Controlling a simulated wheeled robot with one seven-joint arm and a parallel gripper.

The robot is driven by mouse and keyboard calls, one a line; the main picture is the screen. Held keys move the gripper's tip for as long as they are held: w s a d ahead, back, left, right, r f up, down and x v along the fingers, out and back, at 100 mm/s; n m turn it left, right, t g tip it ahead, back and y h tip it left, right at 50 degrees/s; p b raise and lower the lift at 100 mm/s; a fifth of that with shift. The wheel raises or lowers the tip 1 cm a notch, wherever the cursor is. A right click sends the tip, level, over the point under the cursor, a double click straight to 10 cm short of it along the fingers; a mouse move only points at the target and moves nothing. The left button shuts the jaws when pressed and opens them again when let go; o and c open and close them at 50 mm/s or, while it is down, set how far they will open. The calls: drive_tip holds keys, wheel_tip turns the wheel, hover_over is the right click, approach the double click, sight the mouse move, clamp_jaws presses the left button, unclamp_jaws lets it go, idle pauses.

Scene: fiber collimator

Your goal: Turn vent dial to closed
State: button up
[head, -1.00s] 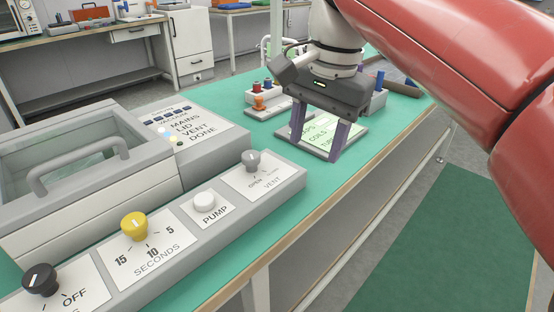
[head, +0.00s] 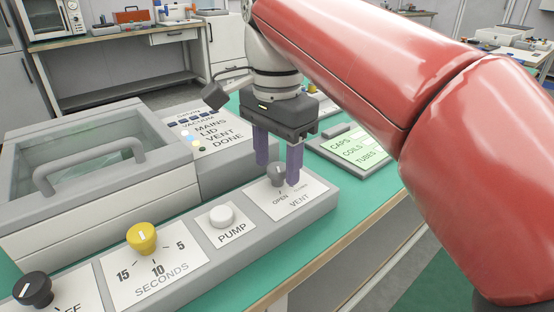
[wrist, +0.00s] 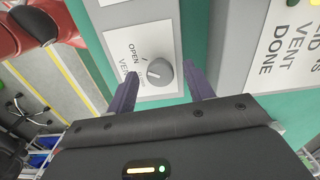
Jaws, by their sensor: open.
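The grey vent dial (head: 278,175) sits on a white label marked OPEN and VENT, at the right end of the grey control panel. It also shows in the wrist view (wrist: 159,71), with OPEN beside it; the other label word is too small or hidden to read. My gripper (head: 278,176) is open and points down over the vent dial. In the wrist view its two purple fingers stand on either side of the dial, seemingly without touching it. How low the fingertips are beside the dial is hard to tell.
Left along the panel are a white PUMP button (head: 221,215), a yellow SECONDS dial (head: 142,238) and a black dial (head: 33,289). A vacuum chamber with a handle (head: 90,165) stands behind. A CAPS, COILS, TUBES board (head: 358,148) lies on the green bench at right.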

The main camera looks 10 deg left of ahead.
drive_tip(key=c, duration=1)
drive_tip(key=shift+o, duration=0.2)
drive_tip(key=shift+r+n+p, duration=0.1)
drive_tip(key=shift+n+p, duration=0.25)
drive_tip(key=shift+n, duration=0.05)
drive_tip(key=shift+d+n+p, duration=0.1)
drive_tip(key=shift+n+p, duration=0.6)
drive_tip(key=shift+n, duration=0.3)
drive_tip(key=shift+n+p, duration=0.4)
drive_tip(key=shift+n, duration=0.5)
drive_tip(key=n, duration=0.3)
drive_tip(key=shift+n, duration=2.2)
